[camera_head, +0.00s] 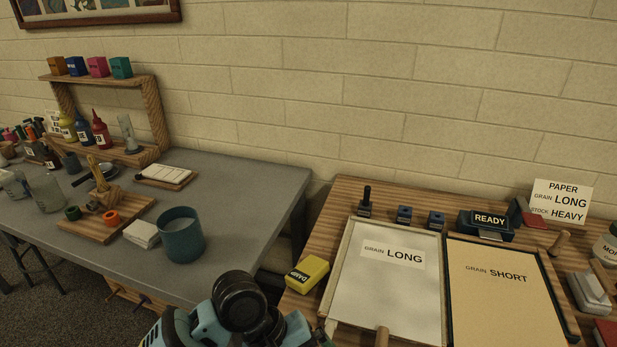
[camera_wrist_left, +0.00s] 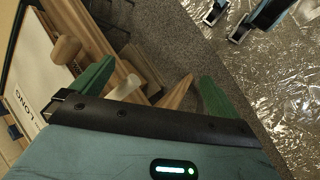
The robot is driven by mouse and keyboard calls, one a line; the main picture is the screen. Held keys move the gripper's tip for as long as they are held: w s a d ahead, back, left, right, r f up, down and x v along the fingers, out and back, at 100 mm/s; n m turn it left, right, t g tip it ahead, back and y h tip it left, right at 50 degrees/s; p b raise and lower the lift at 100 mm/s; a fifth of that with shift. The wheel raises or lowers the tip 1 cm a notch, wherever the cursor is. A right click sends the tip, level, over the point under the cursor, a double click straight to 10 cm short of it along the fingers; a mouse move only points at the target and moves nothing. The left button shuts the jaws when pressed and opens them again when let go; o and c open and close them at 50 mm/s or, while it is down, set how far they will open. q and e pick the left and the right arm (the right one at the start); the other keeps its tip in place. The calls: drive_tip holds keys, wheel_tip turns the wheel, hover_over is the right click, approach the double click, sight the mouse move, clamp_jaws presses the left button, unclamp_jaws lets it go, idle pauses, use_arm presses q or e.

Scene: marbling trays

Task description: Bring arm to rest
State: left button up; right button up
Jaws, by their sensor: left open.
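My left arm shows at the bottom middle of the head view as teal and black links (camera_head: 240,305), in front of the gap between the two tables. Its fingers are out of that view. In the left wrist view my left gripper (camera_wrist_left: 158,75) has its two green fingers wide apart, so it is open. A cream rod (camera_wrist_left: 125,89) and a pointed wooden piece (camera_wrist_left: 176,93) show behind and between the fingers. I cannot tell how far they are from the fingers, and nothing is visibly held.
The wooden table (camera_head: 335,200) holds the LONG tray (camera_head: 360,285), the SHORT tray (camera_head: 500,290) and a yellow DAMP block (camera_head: 307,274). The grey table (camera_head: 240,190) holds a teal cup (camera_head: 182,237), bottles and a wooden board (camera_head: 90,228). Open floor (camera_wrist_left: 215,50) lies beyond the table edge.

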use_arm(q)
drive_tip(key=s+a+f+m+t+y, duration=0.1)
drive_tip(key=s+a+f+m+y, duration=0.3)
drive_tip(key=s+a, duration=0.8)
drive_tip(key=s+a+f+m+t+y, duration=0.15)
drive_tip(key=s+a+f, duration=0.45)
drive_tip(key=s+a, duration=0.6)
drive_tip(key=w+d+f+t+h, duration=0.1)
drive_tip(key=w+d+f+t, duration=0.3)
drive_tip(key=w+f+t, duration=0.2)
drive_tip(key=shift+w+d+f+t+h+p, duration=0.15)
drive_tip(key=shift+d+f+t+h+p, duration=0.25)
drive_tip(key=shift+f+t, duration=0.95)
drive_tip(key=shift+f, duration=0.2)
